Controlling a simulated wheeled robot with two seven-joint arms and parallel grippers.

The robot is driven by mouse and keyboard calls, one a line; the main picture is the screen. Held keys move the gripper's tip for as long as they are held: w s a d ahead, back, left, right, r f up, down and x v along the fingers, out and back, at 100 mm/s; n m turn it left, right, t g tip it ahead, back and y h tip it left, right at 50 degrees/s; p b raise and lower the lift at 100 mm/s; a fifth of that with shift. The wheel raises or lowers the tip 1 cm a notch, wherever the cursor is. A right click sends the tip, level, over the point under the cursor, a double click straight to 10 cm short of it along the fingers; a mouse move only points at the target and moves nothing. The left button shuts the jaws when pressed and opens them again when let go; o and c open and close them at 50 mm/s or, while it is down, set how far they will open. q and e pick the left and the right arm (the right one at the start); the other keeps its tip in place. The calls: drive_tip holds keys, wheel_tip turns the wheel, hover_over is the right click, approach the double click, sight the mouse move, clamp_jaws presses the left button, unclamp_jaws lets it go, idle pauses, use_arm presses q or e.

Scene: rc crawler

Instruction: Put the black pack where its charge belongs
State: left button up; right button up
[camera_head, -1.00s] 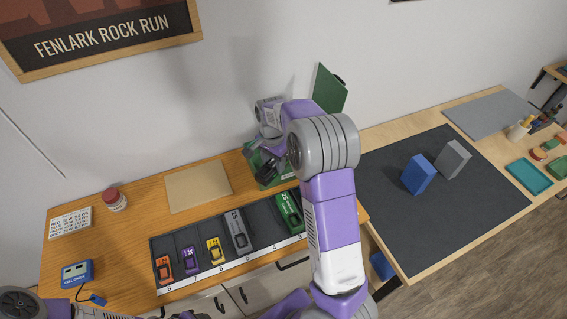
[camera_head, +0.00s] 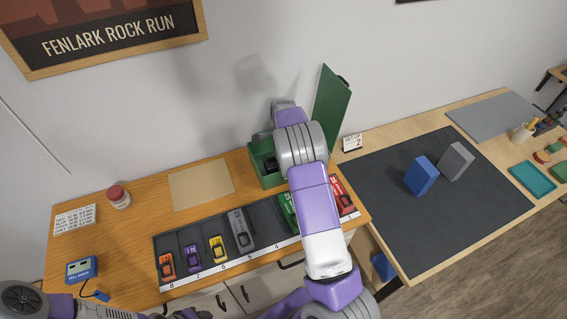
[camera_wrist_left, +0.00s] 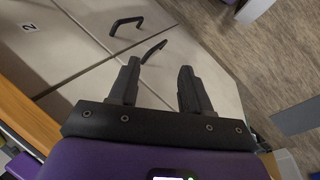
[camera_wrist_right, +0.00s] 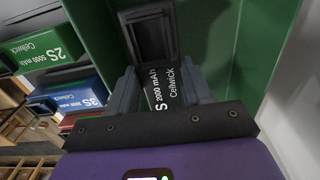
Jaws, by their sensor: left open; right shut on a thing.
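My right gripper (camera_wrist_right: 158,88) is shut on a black pack (camera_wrist_right: 168,90) lettered "2000 mAh Cellwick" in white, seen in the right wrist view. The pack is in front of the green walls of an open green box (camera_wrist_right: 85,25); a dark recess (camera_wrist_right: 150,35) lies just beyond its far end. I cannot tell whether it touches the box. In the head view the green box (camera_head: 255,168) stands at the wooden counter's back, its lid (camera_head: 333,108) upright; my right arm hides the gripper and pack. My left gripper (camera_wrist_left: 157,85) is open and empty before cabinet doors.
A black slotted tray (camera_head: 172,244) holds several coloured packs along the counter's front. A blue tester (camera_head: 81,270), a red-capped jar (camera_head: 117,197) and a tan mat (camera_head: 201,186) are left. Blue (camera_head: 421,175) and grey blocks (camera_head: 456,160) stand on the right-hand table's dark mat.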

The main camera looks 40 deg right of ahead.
drive_tip(key=shift+f, duration=1.55)
drive_tip(key=shift+f, duration=0.2)
drive_tip(key=o, duration=1)
wheel_tip(320, 180, up, 12)
drive_tip(key=shift+r+p, duration=0.25)
drive_tip(key=shift+p, duration=0.05)
